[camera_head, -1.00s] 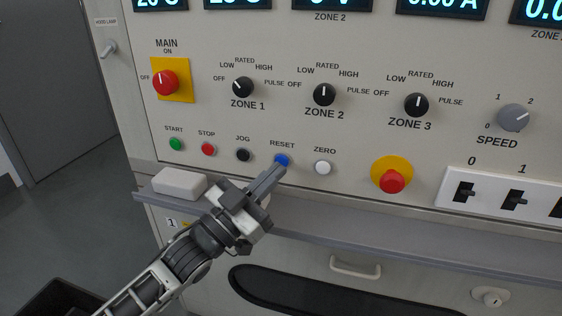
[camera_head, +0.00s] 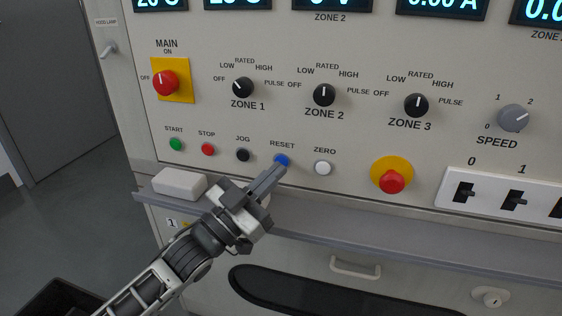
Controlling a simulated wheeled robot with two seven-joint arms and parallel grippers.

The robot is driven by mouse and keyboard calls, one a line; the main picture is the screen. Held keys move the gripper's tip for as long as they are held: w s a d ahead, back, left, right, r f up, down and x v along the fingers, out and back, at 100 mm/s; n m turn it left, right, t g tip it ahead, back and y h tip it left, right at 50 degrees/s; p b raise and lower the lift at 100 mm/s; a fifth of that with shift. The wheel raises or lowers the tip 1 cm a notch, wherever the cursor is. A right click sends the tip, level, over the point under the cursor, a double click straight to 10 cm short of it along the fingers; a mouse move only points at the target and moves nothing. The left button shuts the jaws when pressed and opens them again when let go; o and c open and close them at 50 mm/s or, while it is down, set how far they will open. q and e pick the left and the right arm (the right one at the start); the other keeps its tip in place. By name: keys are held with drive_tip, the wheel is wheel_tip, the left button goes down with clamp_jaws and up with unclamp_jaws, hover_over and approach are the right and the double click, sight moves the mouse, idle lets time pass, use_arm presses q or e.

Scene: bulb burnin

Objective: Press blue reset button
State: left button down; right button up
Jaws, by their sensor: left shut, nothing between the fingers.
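The blue reset button (camera_head: 282,160) sits in the lower row of the panel, under the word RESET. My left gripper (camera_head: 274,172) is shut and empty, with its fingertips pointing up at the button. The tips overlap the button's lower edge in the head view. I cannot tell whether they touch it or stop just short of it. The upper part of the button shows above the tips. My right gripper is not in view.
The black jog button (camera_head: 242,155) and the white zero button (camera_head: 323,168) flank the reset button. A red emergency knob (camera_head: 392,181) stands out to the right. A grey ledge (camera_head: 330,224) runs below, with a white block (camera_head: 180,183) on it.

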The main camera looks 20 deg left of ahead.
use_arm(q)
drive_tip(key=shift+w, duration=0.3)
drive_tip(key=shift+w, duration=0.4)
idle(0.6)
drive_tip(key=shift+s, duration=0.1)
drive_tip(key=shift+s+p, duration=0.55)
drive_tip(key=shift+s, duration=0.15)
drive_tip(key=shift+s, duration=0.1)
drive_tip(key=shift+s+p, duration=0.9)
drive_tip(key=shift+s, duration=0.7)
drive_tip(key=shift+s+a, duration=0.1)
drive_tip(key=shift+s, duration=0.75)
drive_tip(key=shift+p, duration=0.3)
